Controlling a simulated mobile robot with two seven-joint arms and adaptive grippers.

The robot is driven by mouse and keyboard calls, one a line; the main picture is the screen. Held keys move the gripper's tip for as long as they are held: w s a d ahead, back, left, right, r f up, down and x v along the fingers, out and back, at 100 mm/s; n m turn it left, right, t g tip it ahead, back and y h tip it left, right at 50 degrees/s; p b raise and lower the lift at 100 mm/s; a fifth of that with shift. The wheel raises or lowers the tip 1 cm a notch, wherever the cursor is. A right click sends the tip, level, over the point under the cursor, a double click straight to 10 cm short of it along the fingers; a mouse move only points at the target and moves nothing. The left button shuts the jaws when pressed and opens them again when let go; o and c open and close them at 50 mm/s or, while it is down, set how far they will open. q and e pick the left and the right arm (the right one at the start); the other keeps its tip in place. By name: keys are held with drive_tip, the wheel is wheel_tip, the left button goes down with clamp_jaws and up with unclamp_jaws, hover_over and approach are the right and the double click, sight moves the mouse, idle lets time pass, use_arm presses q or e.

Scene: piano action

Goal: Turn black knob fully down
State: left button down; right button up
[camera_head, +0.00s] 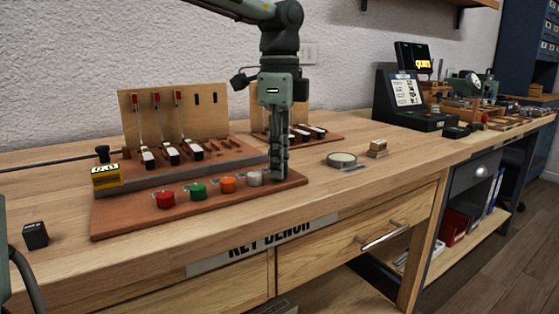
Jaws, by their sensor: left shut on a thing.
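My left gripper (279,172) points straight down at the right end of a row of coloured knobs. Its fingers are shut around the black knob at the end of the row, and they hide almost all of it. The knob's turn angle cannot be seen. The row sits on the front of a reddish-brown wooden base (130,222). From the left it holds a red knob (165,200), a green knob (197,191), an orange knob (228,185) and a pale grey knob (254,178), which is close beside the fingers. My right gripper is not in view.
A piano action model with an upright board (200,120) stands behind the row. A yellow display (106,176) and a small black block (35,235) are at left. A round dish (342,160) and a small brass block (378,148) lie right. The front bench top is clear.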

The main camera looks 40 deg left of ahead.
use_arm(q)
drive_tip(key=shift+r, duration=0.1)
idle(0.4)
drive_tip(key=c, duration=1.3)
unclamp_jaws()
wheel_tip(320, 180, up, 12)
